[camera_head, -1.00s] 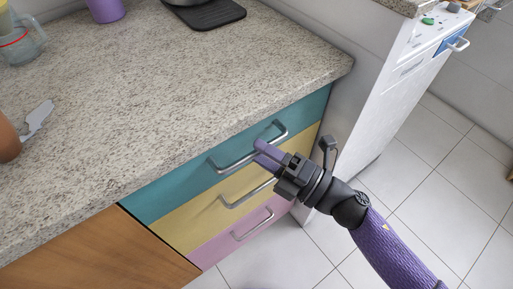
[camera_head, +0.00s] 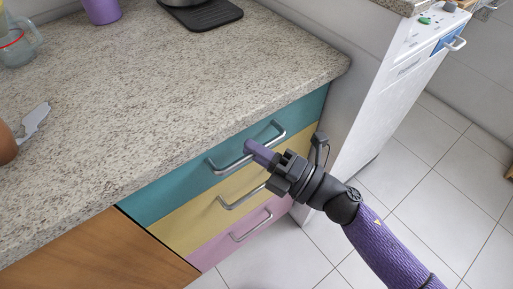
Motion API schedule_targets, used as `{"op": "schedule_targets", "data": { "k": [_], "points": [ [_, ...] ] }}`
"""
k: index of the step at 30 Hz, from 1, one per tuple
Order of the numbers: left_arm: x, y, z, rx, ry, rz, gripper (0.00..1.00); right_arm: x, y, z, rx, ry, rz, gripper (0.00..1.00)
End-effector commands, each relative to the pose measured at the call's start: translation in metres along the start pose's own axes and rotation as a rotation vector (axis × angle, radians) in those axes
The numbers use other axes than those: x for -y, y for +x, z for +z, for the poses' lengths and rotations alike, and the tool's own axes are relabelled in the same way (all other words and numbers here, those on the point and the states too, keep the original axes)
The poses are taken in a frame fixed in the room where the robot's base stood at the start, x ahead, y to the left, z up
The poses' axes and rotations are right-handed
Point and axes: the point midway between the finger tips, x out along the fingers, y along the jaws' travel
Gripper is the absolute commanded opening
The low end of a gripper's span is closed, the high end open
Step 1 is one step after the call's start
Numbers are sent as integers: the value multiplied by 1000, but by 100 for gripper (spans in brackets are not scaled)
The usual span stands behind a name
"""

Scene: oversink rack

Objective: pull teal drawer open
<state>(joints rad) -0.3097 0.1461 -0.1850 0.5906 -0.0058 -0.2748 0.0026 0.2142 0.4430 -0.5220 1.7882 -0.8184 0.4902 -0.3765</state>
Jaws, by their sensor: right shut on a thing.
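The teal drawer (camera_head: 180,193) is the top one of a stack under the granite counter, and its front sits flush with the cabinet. Its silver bar handle (camera_head: 229,166) runs across the front. My right gripper (camera_head: 252,148) reaches in from the lower right, its purple fingers shut on the handle near the middle of the bar. The fingers hide that part of the handle. My left gripper is not in view.
Below are a yellow drawer (camera_head: 185,228) and a pink drawer (camera_head: 215,249), each with a silver handle. The granite counter (camera_head: 170,95) overhangs the drawers. A white appliance (camera_head: 400,85) stands to the right. The tiled floor (camera_head: 430,170) in front is clear.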

Motion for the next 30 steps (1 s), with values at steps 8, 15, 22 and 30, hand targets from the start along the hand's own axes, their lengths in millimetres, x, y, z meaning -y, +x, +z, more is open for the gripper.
{"op": "schedule_targets", "data": {
  "k": [8, 15, 22, 30],
  "points": [
    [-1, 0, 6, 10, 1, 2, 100, 1, 0, 0, 0, 0, -1, 0],
    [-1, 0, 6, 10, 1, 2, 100, 1, 0, 0, 0, 0, -2, 0],
    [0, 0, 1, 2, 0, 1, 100, 1, 0, 0, 0, 1, -2, 0],
    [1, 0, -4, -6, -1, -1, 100, 1, 0, 0, 0, 1, -2, 0]
  ]
}}
